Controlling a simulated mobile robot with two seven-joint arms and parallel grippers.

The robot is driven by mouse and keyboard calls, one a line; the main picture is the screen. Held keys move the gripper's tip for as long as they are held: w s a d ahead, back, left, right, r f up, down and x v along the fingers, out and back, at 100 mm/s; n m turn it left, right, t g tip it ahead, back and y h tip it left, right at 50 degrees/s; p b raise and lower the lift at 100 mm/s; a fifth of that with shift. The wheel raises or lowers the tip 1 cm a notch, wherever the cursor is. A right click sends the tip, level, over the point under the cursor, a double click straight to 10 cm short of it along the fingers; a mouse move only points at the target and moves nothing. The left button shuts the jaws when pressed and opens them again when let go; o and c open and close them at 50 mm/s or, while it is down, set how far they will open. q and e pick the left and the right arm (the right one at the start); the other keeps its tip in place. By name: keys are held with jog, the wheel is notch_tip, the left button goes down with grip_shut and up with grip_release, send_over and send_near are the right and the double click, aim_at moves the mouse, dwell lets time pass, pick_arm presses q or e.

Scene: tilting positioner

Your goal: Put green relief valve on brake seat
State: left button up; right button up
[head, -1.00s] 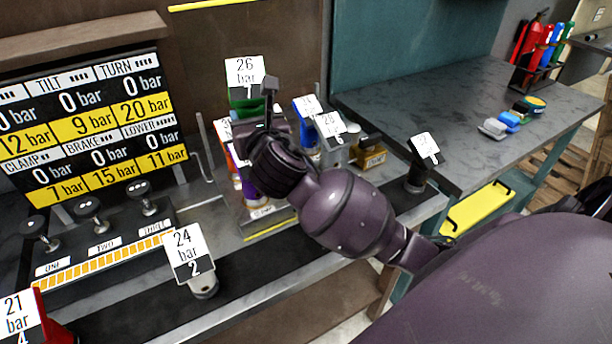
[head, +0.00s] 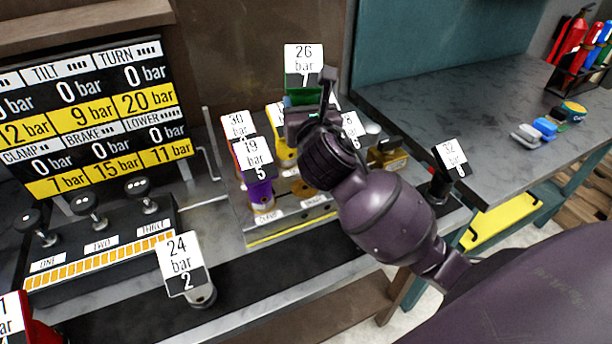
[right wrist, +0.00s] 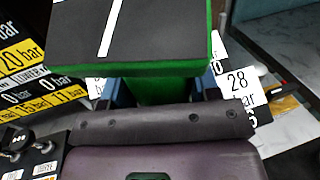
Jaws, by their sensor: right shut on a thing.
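The green relief valve (head: 300,97), with a tag reading 26 bar, 7, is held up by my right gripper (head: 318,108) above the manifold block (head: 290,228). In the right wrist view the valve's green body (right wrist: 165,90) fills the top centre, with its dark tag towards the camera. The manifold carries small labels at its front; one reads clamp, and the one to its right is too small to read surely. A purple valve (head: 259,193), tagged 19 bar, 5, stands behind the clamp label. My right wrist and forearm hide part of the manifold's right side. My left gripper is not in view.
A yellow valve (head: 285,152) and other tagged valves stand close around the held valve. A grey valve (head: 203,295), tagged 24 bar, 2, stands on the front strip. A black valve (head: 440,187) is at right. The gauge board (head: 95,120) and lever box (head: 100,240) stand left.

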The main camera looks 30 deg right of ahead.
notch_tip(320, 180, down, 17)
jog(key=b, duration=0.4)
jog(key=shift+r+b, duration=0.1)
jog(key=shift+b, duration=0.3)
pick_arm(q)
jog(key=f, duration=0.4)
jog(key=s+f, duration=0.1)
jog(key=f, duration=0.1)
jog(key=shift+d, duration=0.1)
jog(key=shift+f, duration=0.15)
pick_arm(e)
jog(key=o, duration=1.5)
jog(key=shift+f, duration=0.2)
